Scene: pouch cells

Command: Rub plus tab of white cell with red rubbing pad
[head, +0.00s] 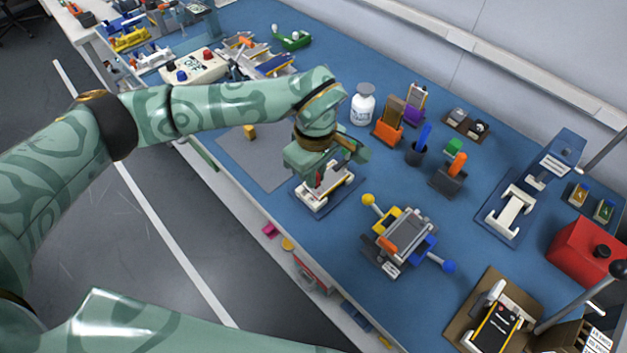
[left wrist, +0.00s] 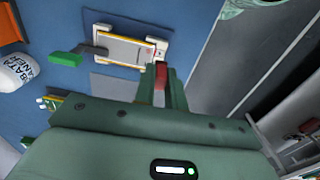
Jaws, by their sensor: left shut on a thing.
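The white cell (head: 324,181) lies in a light fixture on a small blue plate, partly hidden under my left gripper. In the left wrist view the cell (left wrist: 124,49) shows as a pale flat rectangle with thin yellow and red edges, between white end pieces. My left gripper (left wrist: 162,92) is shut on the red rubbing pad (left wrist: 161,76), and the pad's end overlaps the fixture's right end in that view. I cannot tell whether the pad touches the plus tab, nor make out the tab itself. My right gripper is not in view.
A white bottle (head: 362,105), an orange holder (head: 387,133), a dark cup (head: 415,154) and a dark holder (head: 446,181) stand right of the gripper. A fixture with yellow and blue knobs (head: 407,235) stands nearer the front. A grey mat (head: 245,160) lies left, mostly bare.

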